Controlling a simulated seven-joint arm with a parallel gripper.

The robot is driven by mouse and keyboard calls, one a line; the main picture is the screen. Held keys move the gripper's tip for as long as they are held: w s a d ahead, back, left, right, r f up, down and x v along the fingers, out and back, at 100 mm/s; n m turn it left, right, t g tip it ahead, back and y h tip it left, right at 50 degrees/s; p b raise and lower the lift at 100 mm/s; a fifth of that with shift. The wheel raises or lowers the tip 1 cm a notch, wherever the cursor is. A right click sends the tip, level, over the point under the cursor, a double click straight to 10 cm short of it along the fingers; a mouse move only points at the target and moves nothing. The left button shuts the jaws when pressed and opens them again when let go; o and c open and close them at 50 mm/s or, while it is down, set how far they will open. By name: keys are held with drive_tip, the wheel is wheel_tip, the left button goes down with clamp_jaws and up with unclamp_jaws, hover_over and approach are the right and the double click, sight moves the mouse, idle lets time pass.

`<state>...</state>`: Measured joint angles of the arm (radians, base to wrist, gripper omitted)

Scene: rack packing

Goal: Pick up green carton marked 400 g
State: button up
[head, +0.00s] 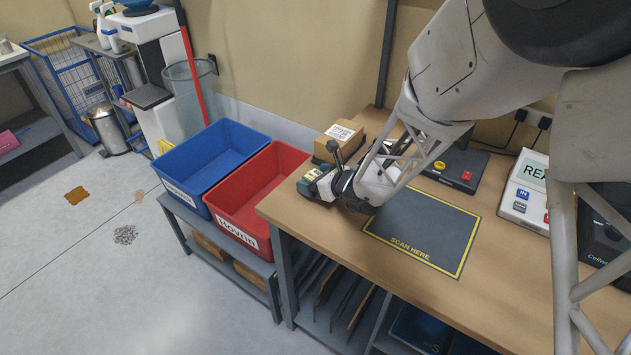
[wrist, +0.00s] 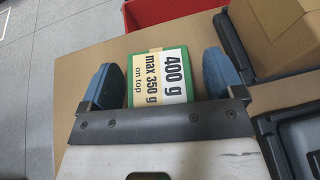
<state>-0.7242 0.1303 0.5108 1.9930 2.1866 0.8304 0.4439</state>
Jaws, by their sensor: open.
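The green carton (wrist: 158,52) shows in the wrist view between my two fingers, with a label reading "400 g" and "max 350 g on top". My gripper (wrist: 158,72) is open, with one blue fingertip on each side of the carton and visible gaps. The near part of the carton is hidden behind my gripper's body. In the head view my gripper (head: 312,180) is low over the left end of the wooden table (head: 290,207). The carton is mostly hidden there.
A cardboard box (head: 341,137) stands just behind my gripper. A blue bin (head: 222,150) and a red bin (head: 262,195) sit on a lower rack to the left. A dark scan mat (head: 425,225) lies to the right. Devices stand along the table's back.

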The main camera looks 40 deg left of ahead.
idle(0.4)
drive_tip(key=c, duration=1.3)
drive_tip(key=shift+o, duration=0.2)
drive_tip(key=shift+r, duration=0.15)
drive_tip(key=shift+r, duration=0.8)
wheel_tip(320, 180, up, 2)
drive_tip(key=s+d, duration=0.3)
drive_tip(key=d, duration=0.1)
drive_tip(key=s+d, duration=0.4)
drive_tip(key=s+d+r, duration=0.1)
drive_tip(key=s+d, duration=0.2)
drive_tip(key=d, duration=0.1)
drive_tip(key=shift+s, duration=0.3)
drive_tip(key=shift+r, duration=0.1)
